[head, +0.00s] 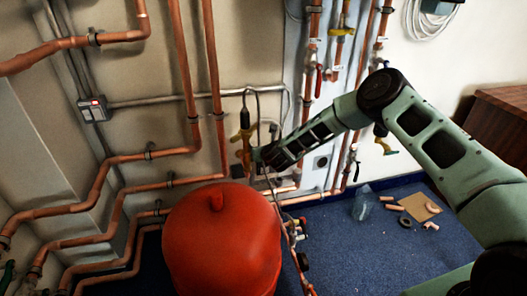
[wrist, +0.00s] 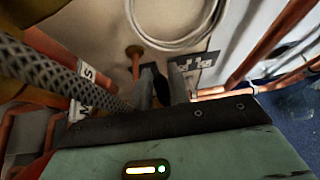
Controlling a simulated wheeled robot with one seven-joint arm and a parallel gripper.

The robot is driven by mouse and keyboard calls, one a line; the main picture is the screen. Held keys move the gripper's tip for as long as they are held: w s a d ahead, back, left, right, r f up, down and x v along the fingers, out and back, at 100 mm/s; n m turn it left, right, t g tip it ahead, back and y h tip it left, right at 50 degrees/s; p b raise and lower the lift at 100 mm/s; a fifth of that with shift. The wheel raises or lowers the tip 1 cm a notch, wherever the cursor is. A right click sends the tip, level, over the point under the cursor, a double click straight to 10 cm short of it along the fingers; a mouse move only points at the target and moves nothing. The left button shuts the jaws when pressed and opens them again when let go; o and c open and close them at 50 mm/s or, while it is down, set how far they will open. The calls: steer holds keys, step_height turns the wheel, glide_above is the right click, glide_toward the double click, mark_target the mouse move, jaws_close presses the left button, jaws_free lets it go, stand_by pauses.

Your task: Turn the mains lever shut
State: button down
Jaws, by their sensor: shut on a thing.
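My gripper (head: 260,157) reaches from the right to a brass-yellow valve (head: 244,135) on a copper pipe, left of the grey board. In the wrist view, my gripper (wrist: 160,80) is shut on a dark narrow piece (wrist: 155,78), which appears to be the mains lever. The fingers hide most of it, so its angle cannot be told. A white tag (wrist: 88,90) with partly hidden letters, M and S among them, shows to the left in the wrist view.
A braided hose (wrist: 45,70) runs close along the left of the fingers. A large red tank (head: 222,245) stands in front below the valve. Copper pipes (head: 212,75) line the wall. Pipe pieces and cardboard (head: 420,206) lie on the blue floor at right.

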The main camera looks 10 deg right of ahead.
steer(key=c, duration=1.3)
jaws_free()
steer(key=shift+s, duration=0.1)
steer(key=p+v, duration=0.2)
steer(key=v, duration=1.5)
steer(key=shift+s, duration=0.1)
